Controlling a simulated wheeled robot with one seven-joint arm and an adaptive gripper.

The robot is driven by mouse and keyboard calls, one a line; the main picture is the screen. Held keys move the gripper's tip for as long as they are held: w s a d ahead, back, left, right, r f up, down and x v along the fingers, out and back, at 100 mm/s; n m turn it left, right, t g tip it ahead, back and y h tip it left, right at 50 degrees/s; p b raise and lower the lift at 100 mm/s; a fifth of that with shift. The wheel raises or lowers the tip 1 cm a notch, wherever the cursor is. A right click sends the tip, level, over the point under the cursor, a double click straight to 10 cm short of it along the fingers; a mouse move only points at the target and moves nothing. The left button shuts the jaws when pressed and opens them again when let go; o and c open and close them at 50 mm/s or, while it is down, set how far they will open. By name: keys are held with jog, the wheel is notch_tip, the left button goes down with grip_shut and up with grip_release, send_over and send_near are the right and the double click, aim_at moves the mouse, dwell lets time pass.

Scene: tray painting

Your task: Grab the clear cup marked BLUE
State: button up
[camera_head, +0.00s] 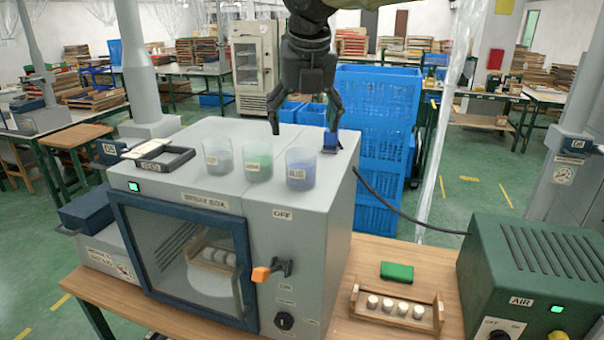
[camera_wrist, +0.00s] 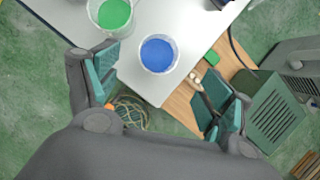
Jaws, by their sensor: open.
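The clear cup marked BLUE (camera_head: 300,168) stands upright on top of the grey spray box, at the right end of a row of cups. In the wrist view its blue contents (camera_wrist: 158,54) show from above, ahead of and between my spread fingers. My gripper (camera_head: 305,120) is open and empty, above and behind the cup row in the head view, apart from the cup. It also shows open in the wrist view (camera_wrist: 155,100). The cup marked GREEN (camera_head: 258,162) stands to its left, with another labelled cup (camera_head: 218,158) further left.
The grey spray box (camera_head: 205,203) stands on a wooden table (camera_head: 370,260). A small dark blue block (camera_head: 330,141) is on its top, right of the BLUE cup. A wooden rack (camera_head: 397,307) and green AIR unit (camera_head: 530,270) stand at right.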

aim_at(301, 154)
jog(key=shift+p+x, duration=1.65)
jog(key=shift+x, duration=3.15)
jog(key=shift+s, duration=0.1)
jog(key=c, duration=1.2)
